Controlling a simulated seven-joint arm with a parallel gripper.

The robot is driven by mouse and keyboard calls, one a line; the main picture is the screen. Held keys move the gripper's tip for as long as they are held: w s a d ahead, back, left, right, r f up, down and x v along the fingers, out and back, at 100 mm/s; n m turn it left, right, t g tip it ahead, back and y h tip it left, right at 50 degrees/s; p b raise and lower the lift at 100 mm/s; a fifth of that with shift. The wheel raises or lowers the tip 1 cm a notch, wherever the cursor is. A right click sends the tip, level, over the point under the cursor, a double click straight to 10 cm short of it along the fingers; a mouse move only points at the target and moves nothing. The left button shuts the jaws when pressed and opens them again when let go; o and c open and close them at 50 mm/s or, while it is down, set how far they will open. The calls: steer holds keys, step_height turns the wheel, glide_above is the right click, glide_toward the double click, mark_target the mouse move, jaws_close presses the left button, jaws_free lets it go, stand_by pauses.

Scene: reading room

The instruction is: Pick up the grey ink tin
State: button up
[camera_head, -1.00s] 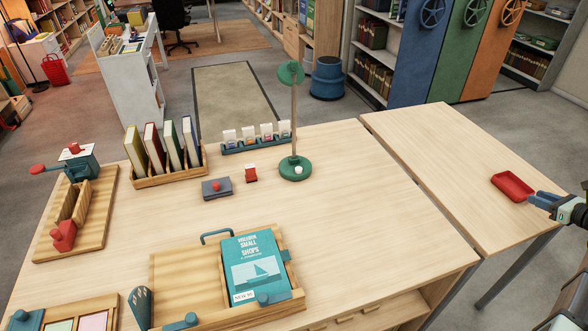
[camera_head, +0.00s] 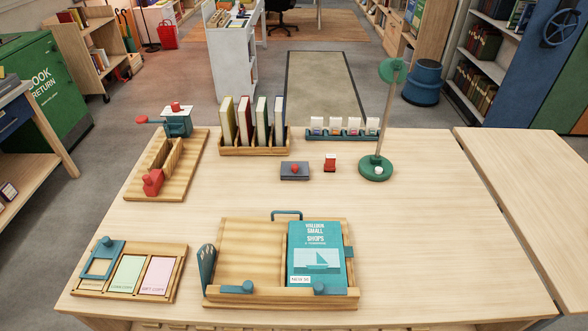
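The grey ink tin (camera_head: 294,176) is a low, dark grey block with a red knob on top. It lies flat on the light wooden table (camera_head: 420,240), a little behind the middle. Nothing covers it in this view. My gripper is out of the picture.
A small red stamp-like block (camera_head: 330,162) stands just right of the tin. The green-based stand (camera_head: 375,172) rises farther right. A rack of books (camera_head: 254,148) and a card rack (camera_head: 341,135) stand behind. A wooden tray (camera_head: 250,250) with a teal book (camera_head: 316,256) lies in front.

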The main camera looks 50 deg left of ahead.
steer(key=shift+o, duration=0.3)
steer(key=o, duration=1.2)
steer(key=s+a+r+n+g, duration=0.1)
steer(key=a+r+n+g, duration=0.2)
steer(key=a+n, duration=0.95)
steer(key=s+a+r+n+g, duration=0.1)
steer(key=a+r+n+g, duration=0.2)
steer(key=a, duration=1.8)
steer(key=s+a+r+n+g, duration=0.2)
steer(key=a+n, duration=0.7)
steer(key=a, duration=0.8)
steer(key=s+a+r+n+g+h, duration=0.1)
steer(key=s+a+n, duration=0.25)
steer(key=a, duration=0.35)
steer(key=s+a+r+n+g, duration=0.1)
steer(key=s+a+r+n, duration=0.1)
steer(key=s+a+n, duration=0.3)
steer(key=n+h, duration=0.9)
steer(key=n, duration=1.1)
glide_above(295, 165)
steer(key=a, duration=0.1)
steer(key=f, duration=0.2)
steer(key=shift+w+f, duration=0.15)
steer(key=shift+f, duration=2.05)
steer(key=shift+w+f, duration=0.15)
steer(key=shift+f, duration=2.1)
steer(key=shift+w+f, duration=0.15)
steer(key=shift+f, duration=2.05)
